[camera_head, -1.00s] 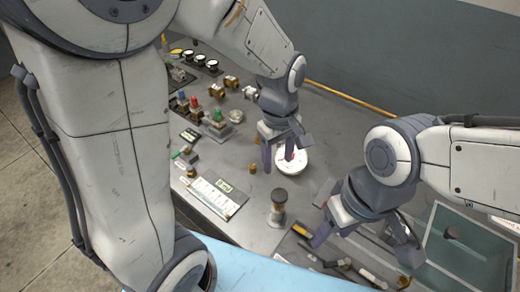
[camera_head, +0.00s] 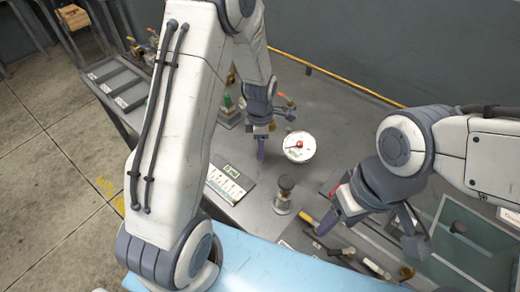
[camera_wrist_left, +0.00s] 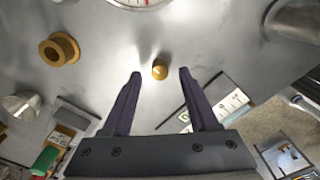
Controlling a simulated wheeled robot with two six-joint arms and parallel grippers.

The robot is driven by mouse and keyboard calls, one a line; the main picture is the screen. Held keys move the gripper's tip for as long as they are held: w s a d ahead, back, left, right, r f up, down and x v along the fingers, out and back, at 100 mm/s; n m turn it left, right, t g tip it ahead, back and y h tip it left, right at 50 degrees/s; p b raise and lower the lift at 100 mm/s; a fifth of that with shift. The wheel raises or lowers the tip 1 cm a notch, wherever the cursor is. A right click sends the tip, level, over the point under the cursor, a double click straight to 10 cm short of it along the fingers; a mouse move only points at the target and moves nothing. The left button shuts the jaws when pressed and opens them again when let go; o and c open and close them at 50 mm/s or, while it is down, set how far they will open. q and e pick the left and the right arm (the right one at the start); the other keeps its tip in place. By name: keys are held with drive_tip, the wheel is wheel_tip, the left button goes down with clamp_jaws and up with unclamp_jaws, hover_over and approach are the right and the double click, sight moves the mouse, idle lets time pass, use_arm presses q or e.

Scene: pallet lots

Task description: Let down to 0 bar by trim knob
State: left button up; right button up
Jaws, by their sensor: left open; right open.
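A small brass knob (camera_wrist_left: 160,69), which seems to be the trim knob, stands on the grey panel in the left wrist view. It lies just beyond and between the fingertips of my left gripper (camera_wrist_left: 158,76), which is open and empty. In the head view my left gripper (camera_head: 274,134) is beside a round white gauge (camera_head: 299,148), and I cannot make out the knob there. The gauge has a red mark at its middle; its reading is too small to tell. Its rim shows at the top of the left wrist view (camera_wrist_left: 135,3). My right gripper (camera_head: 376,226) is open over the front right.
A dark-topped metal cylinder (camera_head: 283,194) stands in front of the gauge. A white card (camera_head: 226,184) lies to its left. A brass ring (camera_wrist_left: 58,50) is on the panel. A glassy bin (camera_head: 474,245) and hand tools (camera_head: 365,262) are at the right front.

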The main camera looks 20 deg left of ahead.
use_arm(q)
drive_tip(key=shift+f, duration=1)
drive_tip(key=shift+c, duration=0.3)
clamp_jaws()
